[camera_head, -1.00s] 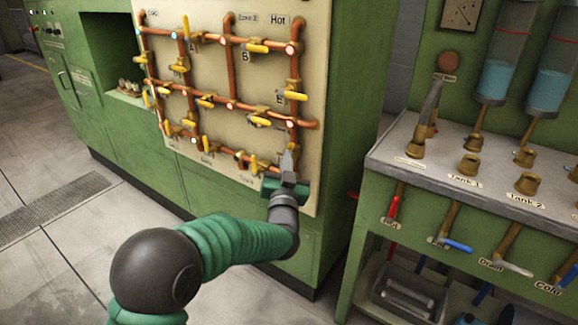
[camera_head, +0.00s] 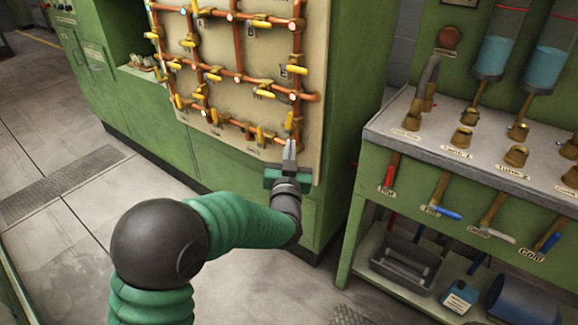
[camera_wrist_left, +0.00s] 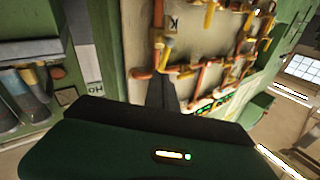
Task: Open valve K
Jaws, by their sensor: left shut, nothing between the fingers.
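A letter K label (camera_wrist_left: 172,22) shows on the cream pipe panel in the left wrist view. Close to it, a valve with a yellow handle (camera_wrist_left: 166,52) sits on a copper pipe near the panel's lower corner. In the head view, a yellow valve handle (camera_head: 289,121) on the rightmost upright pipe, low on the panel (camera_head: 315,70), appears to be this one. My left gripper (camera_head: 290,147) is shut and empty, with its fingertips just below that handle in the picture. Its dark fingers also show in the left wrist view (camera_wrist_left: 160,87). Contact cannot be told. My right gripper is out of view.
Several other yellow-handled valves crowd the pipe grid left of and above my gripper. A green workbench (camera_head: 375,135) with brass fittings and coloured handles stands at the right. A grey tray (camera_head: 405,262) lies on its lower shelf. Floor is open at the left.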

